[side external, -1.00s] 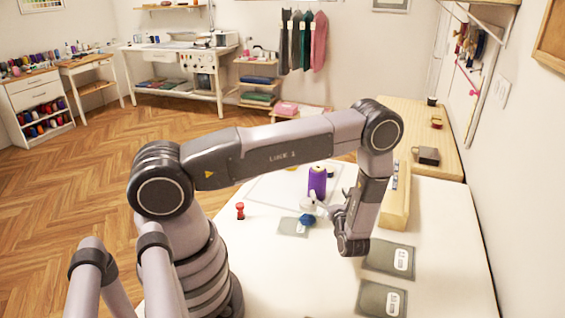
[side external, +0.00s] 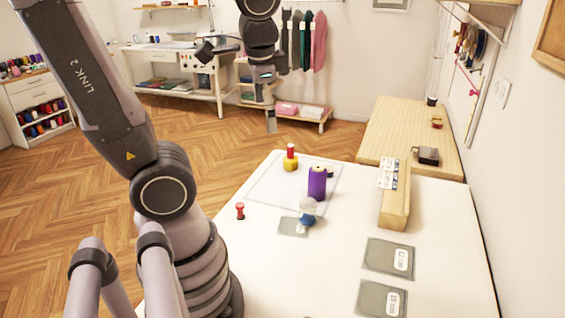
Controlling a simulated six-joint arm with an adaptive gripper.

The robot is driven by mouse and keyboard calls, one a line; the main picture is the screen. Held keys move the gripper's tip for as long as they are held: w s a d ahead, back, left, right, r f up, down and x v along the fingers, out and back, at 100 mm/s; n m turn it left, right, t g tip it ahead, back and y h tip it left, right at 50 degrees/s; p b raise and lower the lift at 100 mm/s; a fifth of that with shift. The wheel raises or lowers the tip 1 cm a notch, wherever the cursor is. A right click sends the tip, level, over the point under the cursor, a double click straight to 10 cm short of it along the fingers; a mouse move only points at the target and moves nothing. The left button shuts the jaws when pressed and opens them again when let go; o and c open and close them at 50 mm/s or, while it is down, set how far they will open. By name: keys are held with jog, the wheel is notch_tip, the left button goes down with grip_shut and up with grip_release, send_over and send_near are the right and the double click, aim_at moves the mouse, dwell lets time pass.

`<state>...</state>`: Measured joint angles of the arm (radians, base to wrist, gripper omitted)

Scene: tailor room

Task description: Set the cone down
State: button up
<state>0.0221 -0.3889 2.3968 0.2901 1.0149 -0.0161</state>
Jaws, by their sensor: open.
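The purple cone (side external: 317,184) of thread stands upright on the white table (side external: 345,265), near the right side of a pale outlined sheet (side external: 268,187). A small dark object shows partly behind it. My gripper (side external: 238,88) is open and empty, raised high above and behind the far edge of the table in the picture, well apart from the cone. Its fingers are spread.
A yellow piece with a red top (side external: 290,160) and a red spool (side external: 240,211) stand left. A long wooden block (side external: 396,207) lies right; grey cards (side external: 380,257) lie nearer.

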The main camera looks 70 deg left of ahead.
jog(key=s+d+r+n+t+h, duration=0.1)
jog(key=s+d+r+t+h, duration=0.1)
jog(key=s+d+t, duration=0.1)
jog(key=shift+s+d+r+n+t+h, duration=0.3)
jog(key=shift+d+r+t+h, duration=0.15)
jog(key=shift+d, duration=0.2)
